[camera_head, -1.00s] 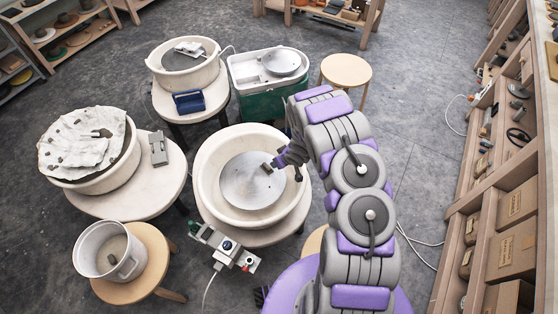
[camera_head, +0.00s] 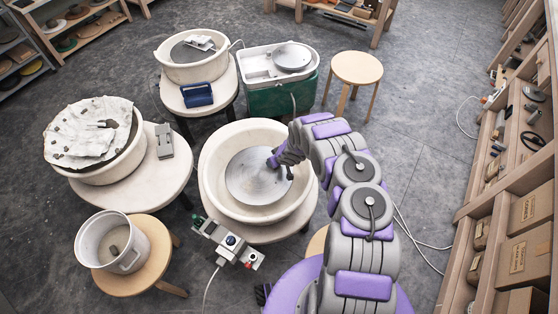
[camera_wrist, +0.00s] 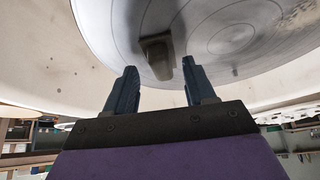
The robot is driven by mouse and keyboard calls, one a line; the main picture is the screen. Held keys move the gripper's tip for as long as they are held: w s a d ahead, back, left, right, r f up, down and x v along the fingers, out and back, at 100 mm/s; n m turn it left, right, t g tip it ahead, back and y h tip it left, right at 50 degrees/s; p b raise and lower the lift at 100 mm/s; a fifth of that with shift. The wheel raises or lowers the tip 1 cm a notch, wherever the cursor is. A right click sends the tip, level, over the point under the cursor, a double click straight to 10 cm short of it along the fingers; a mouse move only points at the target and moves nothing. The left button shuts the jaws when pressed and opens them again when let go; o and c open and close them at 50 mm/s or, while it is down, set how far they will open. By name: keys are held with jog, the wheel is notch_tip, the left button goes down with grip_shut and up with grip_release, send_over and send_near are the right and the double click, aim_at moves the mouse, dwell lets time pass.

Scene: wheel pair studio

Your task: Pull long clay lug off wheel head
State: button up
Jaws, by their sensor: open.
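The round grey wheel head (camera_head: 245,180) sits inside a cream splash basin (camera_head: 212,150) in the head view. My gripper (camera_head: 273,161) is over the upper right part of the wheel head, and the lug cannot be made out behind it there. In the wrist view, the brownish-grey clay lug (camera_wrist: 157,55) stands on the wheel head (camera_wrist: 235,30) near its rim. My gripper (camera_wrist: 157,72) is open, with one dark finger to the left of the lug and one to the right. Gaps show between the lug and both fingers.
A controller box with a knob (camera_head: 228,241) stands below the basin. Left are a cloth-covered basin (camera_head: 110,172) and a white bucket (camera_head: 88,240) on a stool. A second wheel (camera_head: 170,72) and a green-based unit (camera_head: 270,98) stand behind. Shelves (camera_head: 475,205) line the right.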

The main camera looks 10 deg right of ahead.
jog(key=shift+w+a+f, duration=0.1)
jog(key=shift+a+f, duration=0.1)
jog(key=shift+a, duration=0.5)
jog(key=shift+d, duration=0.55)
jog(key=shift+c, duration=0.2)
jog(key=shift+d, duration=0.35)
jog(key=c, duration=0.3)
jog(key=shift+a, duration=0.6)
grip_shut()
jog(key=shift+c, duration=1.7)
grip_release()
jog(key=shift+d, duration=0.25)
grip_shut()
jog(key=shift+r, duration=0.1)
